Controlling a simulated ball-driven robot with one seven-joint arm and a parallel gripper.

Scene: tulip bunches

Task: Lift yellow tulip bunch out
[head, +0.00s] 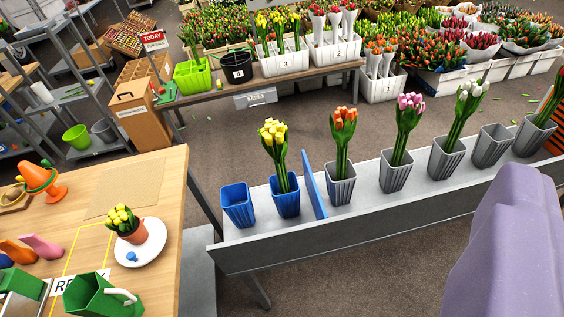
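A yellow tulip bunch (274,136) stands upright in a blue bucket (286,197) on the long grey bench (258,240). Its flower heads and green stems rise well above the rim; the stem ends are hidden inside. An empty blue bucket (238,206) stands to its left, and a thin blue divider (315,186) leans to its right. More yellow tulips (265,20) stand in a white crate at the back, and a small pot of yellow tulips (122,220) is on the wooden table. My gripper's fingers are not visible; a large purple part, probably mine, fills the lower right.
Grey buckets with orange (343,120), pink (408,105) and white tulips (468,95) line the bench to the right. One grey bucket (490,146) is empty. A wooden table (165,185) with a green watering can (92,296) is at left. Carpet floor lies behind the bench.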

